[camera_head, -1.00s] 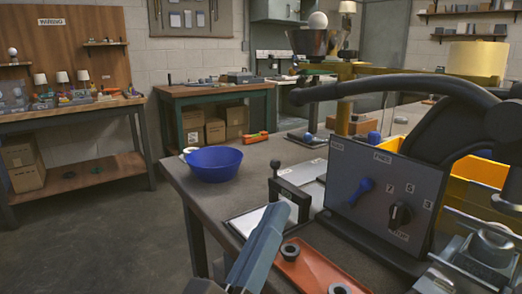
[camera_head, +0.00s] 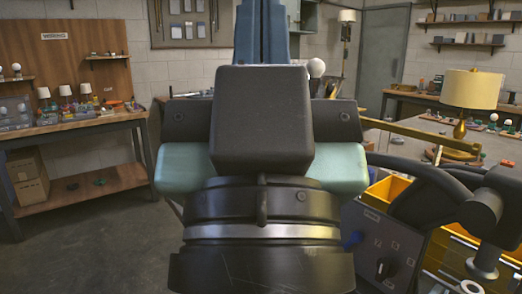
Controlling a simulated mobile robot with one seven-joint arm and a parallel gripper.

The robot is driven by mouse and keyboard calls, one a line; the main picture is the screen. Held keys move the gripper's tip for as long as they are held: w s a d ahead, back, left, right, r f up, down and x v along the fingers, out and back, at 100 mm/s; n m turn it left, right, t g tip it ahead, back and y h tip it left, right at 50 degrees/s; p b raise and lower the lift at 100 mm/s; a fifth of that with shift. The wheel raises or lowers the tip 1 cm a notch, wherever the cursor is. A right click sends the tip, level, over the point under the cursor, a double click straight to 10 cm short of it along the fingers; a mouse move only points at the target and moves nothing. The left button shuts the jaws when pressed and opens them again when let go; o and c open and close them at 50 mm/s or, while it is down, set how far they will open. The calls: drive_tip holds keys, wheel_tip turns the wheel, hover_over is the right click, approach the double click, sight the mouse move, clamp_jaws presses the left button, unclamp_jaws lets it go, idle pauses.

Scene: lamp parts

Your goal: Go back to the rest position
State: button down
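My gripper (camera_head: 263,10) fills the middle of the head view, seen from behind and pointing up. Its two blue fingers stand side by side with only a thin line between them, so they look shut. Their tips reach the top edge of the picture. No held object shows. The dark gripper body and wrist hide the middle of the workbench, including the place where the blue bowl was seen.
At right are a grey control box (camera_head: 378,250) with a knob, a yellow bin (camera_head: 388,190) and a brass lamp with a yellow shade (camera_head: 472,88). A wooden bench (camera_head: 75,128) with small lamps stands at left. Bare floor (camera_head: 85,240) lies in front of it.

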wheel_tip(320, 180, up, 23)
drive_tip(key=p, duration=2)
drive_tip(key=shift+p, duration=0.3)
